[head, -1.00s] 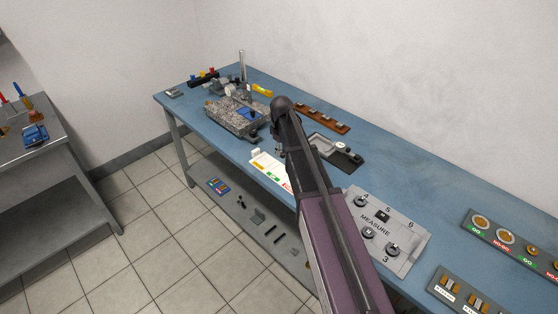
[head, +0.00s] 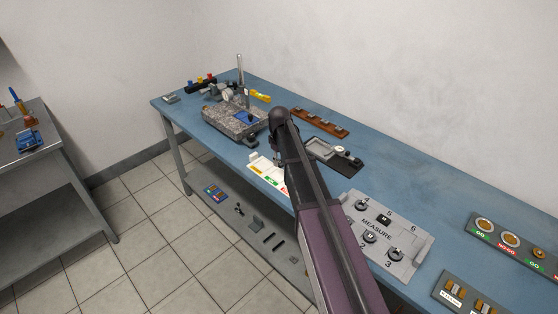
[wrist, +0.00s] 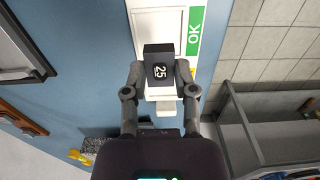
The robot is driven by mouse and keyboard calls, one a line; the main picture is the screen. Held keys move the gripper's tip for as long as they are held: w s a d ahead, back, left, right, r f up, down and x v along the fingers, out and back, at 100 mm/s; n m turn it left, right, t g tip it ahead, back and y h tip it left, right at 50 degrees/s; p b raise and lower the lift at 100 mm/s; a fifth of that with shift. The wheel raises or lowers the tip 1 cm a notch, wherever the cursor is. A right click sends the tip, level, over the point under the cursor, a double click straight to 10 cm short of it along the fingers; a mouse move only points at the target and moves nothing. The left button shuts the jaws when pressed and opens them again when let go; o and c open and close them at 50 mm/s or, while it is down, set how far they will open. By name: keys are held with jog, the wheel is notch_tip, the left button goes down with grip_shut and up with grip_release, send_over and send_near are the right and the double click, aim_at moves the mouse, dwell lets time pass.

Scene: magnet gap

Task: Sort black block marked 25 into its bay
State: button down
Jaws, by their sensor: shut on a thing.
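The black block marked 25 (wrist: 160,70) is held between the fingers of my gripper (wrist: 159,78), its white number facing the wrist camera. In the wrist view it is over the white sorting tray (wrist: 157,22), beside a green label reading OK (wrist: 195,30). I cannot tell whether the block touches the tray. In the head view the white tray (head: 257,161), with coloured labels, lies at the front edge of the blue bench. There my arm hides part of the tray, and the block cannot be made out.
A grey MEASURE panel (head: 376,224) with several numbered places lies right of my arm. A granite plate with a stand (head: 228,122) is at the left. A grey tray (head: 322,149) and a brown rack (head: 318,122) lie behind. The blue bench (head: 420,180) is bare at right rear.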

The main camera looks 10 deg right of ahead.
aim_at(279, 175)
jog(key=shift+f+b, duration=2.55)
jog(key=shift+f, duration=0.1)
jog(key=shift+f, duration=0.2)
jog(key=shift+c, duration=1.7)
grip_release()
jog(key=c, duration=0.5)
jog(key=shift+r, duration=0.1)
jog(key=shift+r+p, duration=2.1)
jog(key=shift+r, duration=0.1)
